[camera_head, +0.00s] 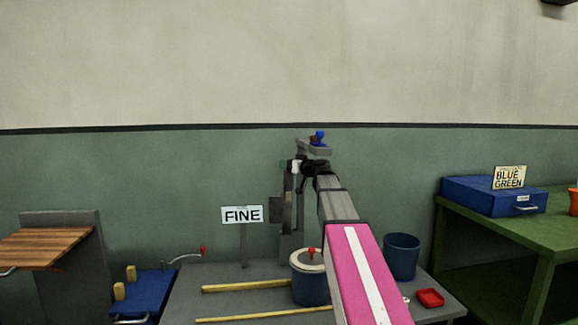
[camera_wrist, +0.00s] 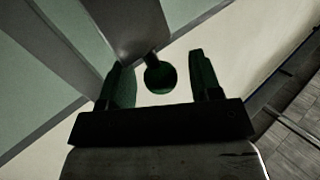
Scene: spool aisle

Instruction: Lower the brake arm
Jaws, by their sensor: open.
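My gripper (camera_wrist: 162,78) is open in the wrist view, with one dark finger on each side of a round green knob (camera_wrist: 160,76). The knob sits at the end of a grey bar (camera_wrist: 128,28). I cannot tell whether the fingers touch it. In the head view my gripper (camera_head: 291,165) is beside an upright grey stand (camera_head: 292,243) at the back of the grey table, partly hidden by my arm. I cannot tell for certain which bar is the brake arm.
A FINE sign (camera_head: 242,214), a lidded blue pot (camera_head: 308,284), a blue bucket (camera_head: 401,257), a red tray (camera_head: 430,298) and yellow rods (camera_head: 246,286) are on the grey table.

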